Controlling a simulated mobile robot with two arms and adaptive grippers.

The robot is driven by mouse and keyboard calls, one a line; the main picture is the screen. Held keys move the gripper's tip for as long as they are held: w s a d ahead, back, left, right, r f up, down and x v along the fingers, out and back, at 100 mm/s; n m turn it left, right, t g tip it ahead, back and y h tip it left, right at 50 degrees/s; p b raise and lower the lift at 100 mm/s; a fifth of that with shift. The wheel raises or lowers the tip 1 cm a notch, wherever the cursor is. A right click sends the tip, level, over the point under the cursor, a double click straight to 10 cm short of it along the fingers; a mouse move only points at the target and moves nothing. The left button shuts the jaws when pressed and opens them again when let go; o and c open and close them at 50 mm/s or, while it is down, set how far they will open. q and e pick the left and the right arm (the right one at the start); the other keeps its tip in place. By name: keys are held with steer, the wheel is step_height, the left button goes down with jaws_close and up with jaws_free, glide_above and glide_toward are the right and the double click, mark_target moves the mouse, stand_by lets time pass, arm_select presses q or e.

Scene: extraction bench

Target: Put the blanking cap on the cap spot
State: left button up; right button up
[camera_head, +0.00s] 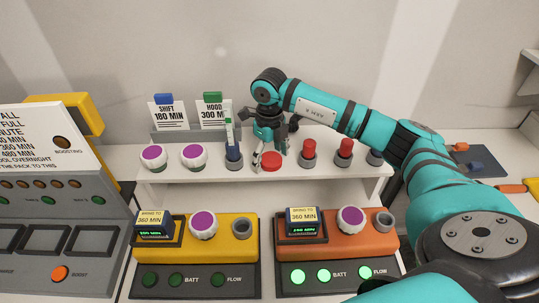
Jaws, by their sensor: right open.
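My right gripper (270,148) is open and points down at the shelf, just above and around a low red disc (271,162). I cannot tell whether the fingers touch the disc. Two red caps, a left one (309,147) and a right one (345,146), sit upright on grey sockets to the right of the gripper. Which red piece is the blanking cap, and which place is the cap spot, I cannot tell. My left gripper is not in view.
Two purple-topped knobs (153,155) (194,155) are on the white shelf (210,180). A grey socket (375,157) is at right. Yellow (262,222) and orange (335,240) units stand in front.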

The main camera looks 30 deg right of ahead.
mark_target(270, 157)
steer(key=shift+r, duration=0.35)
step_height(270, 157, up, 12)
steer(key=b, duration=0.3)
steer(key=shift+f, duration=0.2)
